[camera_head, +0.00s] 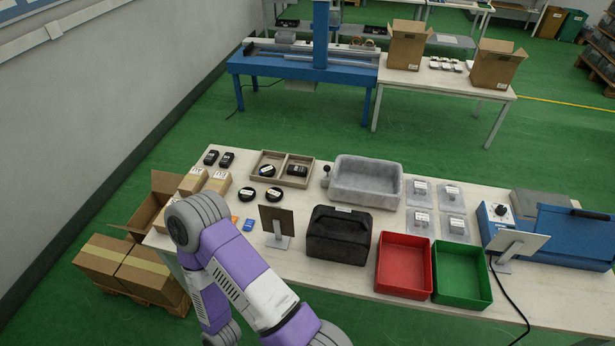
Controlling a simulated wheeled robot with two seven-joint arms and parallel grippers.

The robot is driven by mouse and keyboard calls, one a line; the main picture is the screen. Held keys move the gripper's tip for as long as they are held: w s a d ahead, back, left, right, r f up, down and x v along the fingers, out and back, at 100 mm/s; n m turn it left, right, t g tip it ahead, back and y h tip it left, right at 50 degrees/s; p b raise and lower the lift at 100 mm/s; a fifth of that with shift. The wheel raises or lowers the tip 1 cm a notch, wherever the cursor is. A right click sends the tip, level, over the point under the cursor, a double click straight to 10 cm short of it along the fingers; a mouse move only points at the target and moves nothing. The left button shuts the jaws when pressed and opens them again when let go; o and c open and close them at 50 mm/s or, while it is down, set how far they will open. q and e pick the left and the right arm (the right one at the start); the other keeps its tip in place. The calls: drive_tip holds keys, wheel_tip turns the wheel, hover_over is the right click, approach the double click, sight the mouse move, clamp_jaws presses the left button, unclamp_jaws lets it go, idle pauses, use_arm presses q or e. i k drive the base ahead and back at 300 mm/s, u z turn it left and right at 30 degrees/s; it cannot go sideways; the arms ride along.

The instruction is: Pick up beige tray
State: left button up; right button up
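The beige tray (272,159) lies flat near the far edge of the white table, left of the grey basin. It is shallow and split by a divider into two compartments. A small dark round item (267,171) lies in the left compartment and a black box-shaped item (297,170) in the right one. Part of my purple and white arm bends over the table's near left side, well short of the tray. Neither gripper can be seen.
Black round items (273,195) lie just in front of the tray. A grey basin (372,200) stands to its right. A black case (338,251), a red bin (402,284) and a green bin (463,290) stand nearer.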

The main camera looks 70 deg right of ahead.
sight(281, 160)
drive_tip(key=z, duration=1.3)
